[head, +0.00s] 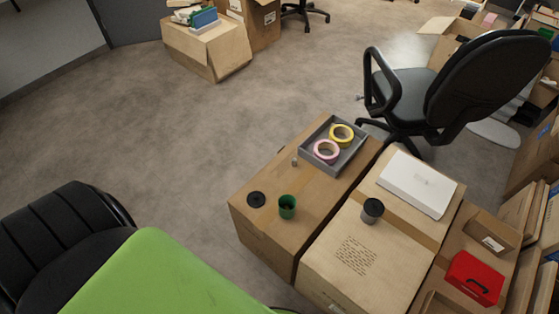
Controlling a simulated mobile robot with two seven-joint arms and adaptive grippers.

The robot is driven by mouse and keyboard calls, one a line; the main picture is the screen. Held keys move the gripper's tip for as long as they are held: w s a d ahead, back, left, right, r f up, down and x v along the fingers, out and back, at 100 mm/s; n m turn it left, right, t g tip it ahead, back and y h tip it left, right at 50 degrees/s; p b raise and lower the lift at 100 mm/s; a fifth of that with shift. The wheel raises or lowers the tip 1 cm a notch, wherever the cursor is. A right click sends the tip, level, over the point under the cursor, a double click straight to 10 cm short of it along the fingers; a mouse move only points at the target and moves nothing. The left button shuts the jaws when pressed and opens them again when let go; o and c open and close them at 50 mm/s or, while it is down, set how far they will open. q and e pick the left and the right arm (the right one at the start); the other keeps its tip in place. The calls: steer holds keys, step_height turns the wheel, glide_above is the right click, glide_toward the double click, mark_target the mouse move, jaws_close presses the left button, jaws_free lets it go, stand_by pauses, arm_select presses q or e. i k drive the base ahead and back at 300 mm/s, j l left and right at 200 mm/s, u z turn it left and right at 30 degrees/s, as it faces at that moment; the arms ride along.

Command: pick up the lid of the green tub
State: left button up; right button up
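The green tub (287,208) stands upright and open on the left carton (263,232). Its inside looks dark, and I cannot tell what is in it. A flat round black lid (256,199) lies on the same carton just left of the tub, apart from it. A small knob seems to show at the lid's middle. Neither of my grippers is in the head view.
A grey tray (334,160) holds a pink tape roll (326,151) and a yellow one (342,134). A small object (294,162) lies near it. A dark grey tub (372,211) and a white box (417,183) sit on the right carton. A red box (473,279) is farther right.

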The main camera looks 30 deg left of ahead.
mark_target(255, 199)
steer(key=u, duration=0.9)
